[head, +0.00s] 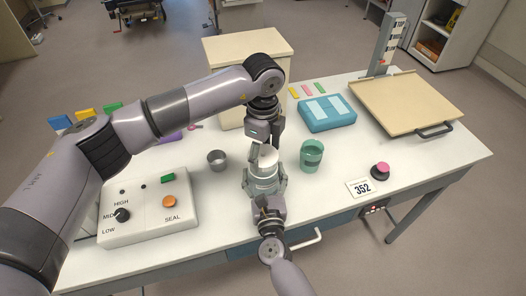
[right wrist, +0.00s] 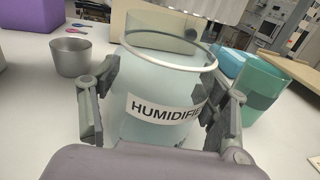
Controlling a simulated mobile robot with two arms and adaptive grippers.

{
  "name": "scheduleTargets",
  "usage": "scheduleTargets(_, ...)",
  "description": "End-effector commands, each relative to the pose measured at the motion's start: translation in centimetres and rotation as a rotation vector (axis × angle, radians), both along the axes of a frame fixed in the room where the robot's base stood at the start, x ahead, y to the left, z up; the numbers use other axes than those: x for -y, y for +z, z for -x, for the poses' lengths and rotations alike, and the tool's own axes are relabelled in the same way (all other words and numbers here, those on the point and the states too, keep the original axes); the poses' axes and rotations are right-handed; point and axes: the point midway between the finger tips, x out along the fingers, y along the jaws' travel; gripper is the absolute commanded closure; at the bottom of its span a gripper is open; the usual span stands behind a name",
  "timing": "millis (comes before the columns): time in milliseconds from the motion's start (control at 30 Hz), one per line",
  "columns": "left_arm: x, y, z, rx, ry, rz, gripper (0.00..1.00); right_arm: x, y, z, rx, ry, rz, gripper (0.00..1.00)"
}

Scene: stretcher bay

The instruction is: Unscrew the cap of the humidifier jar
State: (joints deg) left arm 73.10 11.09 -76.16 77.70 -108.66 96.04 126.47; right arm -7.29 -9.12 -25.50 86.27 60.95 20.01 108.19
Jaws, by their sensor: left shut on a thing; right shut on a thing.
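The humidifier jar (right wrist: 165,88) is pale, see-through and labelled, upright on the white table; it also shows in the head view (head: 263,182). Its mouth looks open in the right wrist view, with a light rim around it. My right gripper (head: 264,190) is shut around the jar's body, one finger on each side. A white cap (head: 267,157) sits at my left gripper (head: 265,147), which comes down from above and is shut on it. In the right wrist view the cap's ribbed edge (right wrist: 190,10) shows above the rim, apparently clear of it.
A grey metal cup (head: 217,160) stands left of the jar and a green cup (head: 312,155) close on its right. A control box (head: 150,208) is at the front left. A blue case (head: 327,114) and a beige tray (head: 405,100) lie at the back right.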

Motion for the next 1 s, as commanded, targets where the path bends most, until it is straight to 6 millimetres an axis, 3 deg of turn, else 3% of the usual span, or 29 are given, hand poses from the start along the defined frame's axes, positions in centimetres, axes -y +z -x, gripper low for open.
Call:
scheduleTargets(167,0.0,0.8,-0.1,0.003,0.0,0.001,0.69,0.0,-0.1,0.0,-0.001,0.0,0.001,1.0)
scheduleTargets(400,0.0,3.7,-0.1,0.003,-0.001,0.0,0.69,0.0,-0.1,0.0,-0.001,0.0,0.001,1.0)
scheduleTargets(633,0.0,4.0,0.0,0.0,-0.001,0.0,0.69,0.0,-0.1,0.0,-0.001,0.0,0.001,1.0)
scheduleTargets(667,0.0,4.0,0.0,0.0,-0.001,0.0,0.69,0.0,-0.1,0.0,-0.001,0.0,0.001,0.3)
scheduleTargets(1000,0.0,4.0,0.0,0.0,-0.001,0.0,0.69,0.0,0.0,0.0,-0.001,0.0,0.001,0.07)
